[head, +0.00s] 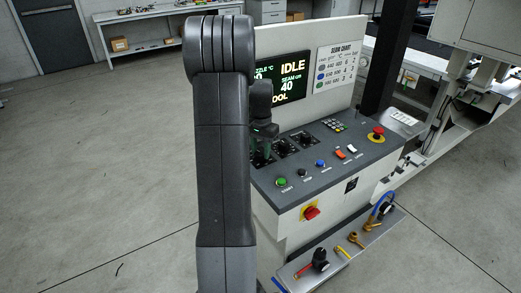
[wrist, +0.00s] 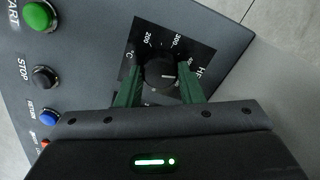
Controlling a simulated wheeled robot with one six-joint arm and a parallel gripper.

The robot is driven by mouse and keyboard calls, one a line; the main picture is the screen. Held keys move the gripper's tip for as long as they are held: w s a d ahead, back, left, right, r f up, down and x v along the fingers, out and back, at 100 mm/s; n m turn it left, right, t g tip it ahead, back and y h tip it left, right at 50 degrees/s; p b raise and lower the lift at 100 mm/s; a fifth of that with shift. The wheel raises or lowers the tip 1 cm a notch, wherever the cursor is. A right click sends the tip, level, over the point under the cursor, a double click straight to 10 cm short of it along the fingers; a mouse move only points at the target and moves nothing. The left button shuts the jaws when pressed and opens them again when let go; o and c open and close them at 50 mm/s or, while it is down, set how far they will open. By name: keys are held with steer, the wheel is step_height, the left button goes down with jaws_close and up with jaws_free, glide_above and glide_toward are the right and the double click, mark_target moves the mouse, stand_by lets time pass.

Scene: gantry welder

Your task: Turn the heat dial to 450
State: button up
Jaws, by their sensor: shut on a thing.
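The heat dial (wrist: 160,73) is a round black knob on a black plate marked °C, with 200 and 300 readable and another number partly covered on the right. A short light mark shows on the knob's face, but I cannot tell which number it points to. My gripper (wrist: 159,70) has its green fingers on both sides of the knob, shut on it. In the head view my gripper (head: 263,146) is at the left end of the row of dials and partly hides the heat dial.
A screen (head: 285,76) reads IDLE, with seam 40 cm; my arm covers its left part. Green start (head: 282,182), stop and blue buttons sit near the dials. A red emergency button (head: 377,134) is at the panel's right.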

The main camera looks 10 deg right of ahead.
mark_target(261, 152)
steer(key=shift+r+m, duration=0.1)
steer(key=shift+m, duration=1.2)
steer(key=o, duration=1)
step_height(261, 152, up, 14)
steer(key=b, duration=0.1)
